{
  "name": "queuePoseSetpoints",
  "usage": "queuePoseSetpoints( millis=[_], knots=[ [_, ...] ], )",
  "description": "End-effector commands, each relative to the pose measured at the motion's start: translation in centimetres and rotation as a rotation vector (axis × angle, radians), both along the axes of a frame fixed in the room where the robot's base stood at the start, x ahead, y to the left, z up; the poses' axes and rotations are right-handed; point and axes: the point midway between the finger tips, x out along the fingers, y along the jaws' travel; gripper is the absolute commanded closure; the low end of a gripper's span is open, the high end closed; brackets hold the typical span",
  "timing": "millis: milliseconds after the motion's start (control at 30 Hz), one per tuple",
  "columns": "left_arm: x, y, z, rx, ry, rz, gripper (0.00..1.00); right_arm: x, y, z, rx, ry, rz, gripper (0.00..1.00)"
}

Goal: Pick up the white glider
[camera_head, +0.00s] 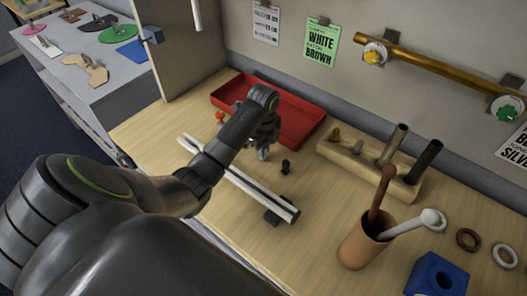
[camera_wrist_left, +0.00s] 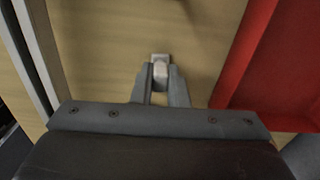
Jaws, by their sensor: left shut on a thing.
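My left gripper (camera_head: 262,146) reaches over the table between the red tray and the long rail. In the left wrist view its fingers (camera_wrist_left: 160,82) are shut on a small pale whitish piece (camera_wrist_left: 161,64), which looks like the white glider. In the head view only a bit of this pale piece (camera_head: 262,154) shows below the fingers. I cannot tell whether it touches the table. A black-and-white rail (camera_head: 248,185) lies diagonally in front of the gripper; my arm hides part of it. My right gripper is not in view.
A red tray (camera_head: 304,122) stands behind the gripper. A small dark piece (camera_head: 285,167) and a red-topped piece (camera_head: 220,117) stand nearby. A wooden peg block (camera_head: 345,157), a brown cup (camera_head: 362,245) and a blue block (camera_head: 437,276) are to the right.

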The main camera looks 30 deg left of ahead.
Motion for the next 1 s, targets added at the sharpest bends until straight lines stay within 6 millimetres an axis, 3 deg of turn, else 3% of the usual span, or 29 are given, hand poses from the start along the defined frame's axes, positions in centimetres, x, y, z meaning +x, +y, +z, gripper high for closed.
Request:
queuePoseSetpoints(
  millis=[167, 300, 400, 600, 1000],
  knots=[
    [0.1, 0.0, 0.6, 0.0, -0.002, 0.0, 1.0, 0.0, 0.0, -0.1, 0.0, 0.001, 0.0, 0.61],
    [0.1, 0.0, 2.7, 0.002, -0.006, -0.002, 1.0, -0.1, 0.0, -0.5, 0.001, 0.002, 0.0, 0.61],
    [0.1, 0.0, 5.9, 0.001, -0.004, 0.0, 1.0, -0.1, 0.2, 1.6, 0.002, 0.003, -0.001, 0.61],
    [0.0, 0.0, 8.2, 0.0, 0.0, 0.001, 1.0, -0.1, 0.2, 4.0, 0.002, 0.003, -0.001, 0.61],
    [0.0, 0.0, 10.1, -0.001, 0.0, 0.001, 1.0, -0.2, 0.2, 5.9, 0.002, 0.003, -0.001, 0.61]
  ],
)
